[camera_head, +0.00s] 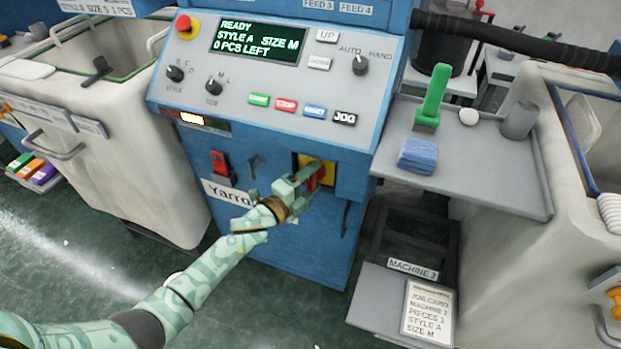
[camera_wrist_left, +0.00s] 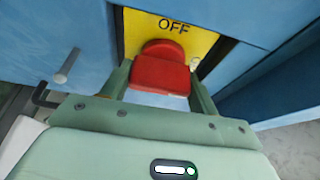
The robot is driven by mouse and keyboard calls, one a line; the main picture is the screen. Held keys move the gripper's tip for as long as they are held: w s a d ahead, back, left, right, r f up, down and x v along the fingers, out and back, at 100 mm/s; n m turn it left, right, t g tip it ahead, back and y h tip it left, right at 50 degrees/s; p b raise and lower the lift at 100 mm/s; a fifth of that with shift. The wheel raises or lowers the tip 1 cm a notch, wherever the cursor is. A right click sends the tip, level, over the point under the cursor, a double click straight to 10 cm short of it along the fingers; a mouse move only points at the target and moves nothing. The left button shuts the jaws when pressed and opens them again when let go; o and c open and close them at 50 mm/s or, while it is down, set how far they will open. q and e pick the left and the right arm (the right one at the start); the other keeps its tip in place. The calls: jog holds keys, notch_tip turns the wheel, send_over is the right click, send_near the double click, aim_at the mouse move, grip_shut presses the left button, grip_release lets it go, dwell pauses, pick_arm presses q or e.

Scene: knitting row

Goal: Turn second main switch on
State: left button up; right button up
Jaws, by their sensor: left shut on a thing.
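The main switch is a red handle on a yellow plate (camera_head: 302,163) low on the front of the blue machine (camera_head: 260,225). In the left wrist view the yellow plate (camera_wrist_left: 140,28) reads OFF above the red handle (camera_wrist_left: 160,72). My left gripper (camera_head: 311,180) is at the switch, its fingers on either side of the red handle and shut on it. The fingers hide part of the handle in the head view. My right gripper is not in view.
The machine's display (camera_head: 257,42) reads READY, STYLE A, SIZE M, 0 PCS LEFT. A red emergency button (camera_head: 184,23) is at the panel's upper left. A grey side shelf (camera_head: 480,165) holds a green brush (camera_head: 432,95) and a blue cloth (camera_head: 418,155).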

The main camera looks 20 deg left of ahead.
pick_arm(q)
jog(key=shift+f, duration=0.1)
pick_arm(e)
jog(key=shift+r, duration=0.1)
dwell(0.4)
pick_arm(q)
jog(key=o, duration=0.7)
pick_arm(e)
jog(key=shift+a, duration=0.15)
pick_arm(q)
jog(key=p+v, duration=0.3)
jog(key=v, duration=1.3)
jog(key=shift+s+p, duration=0.15)
jog(key=shift+p, duration=0.25)
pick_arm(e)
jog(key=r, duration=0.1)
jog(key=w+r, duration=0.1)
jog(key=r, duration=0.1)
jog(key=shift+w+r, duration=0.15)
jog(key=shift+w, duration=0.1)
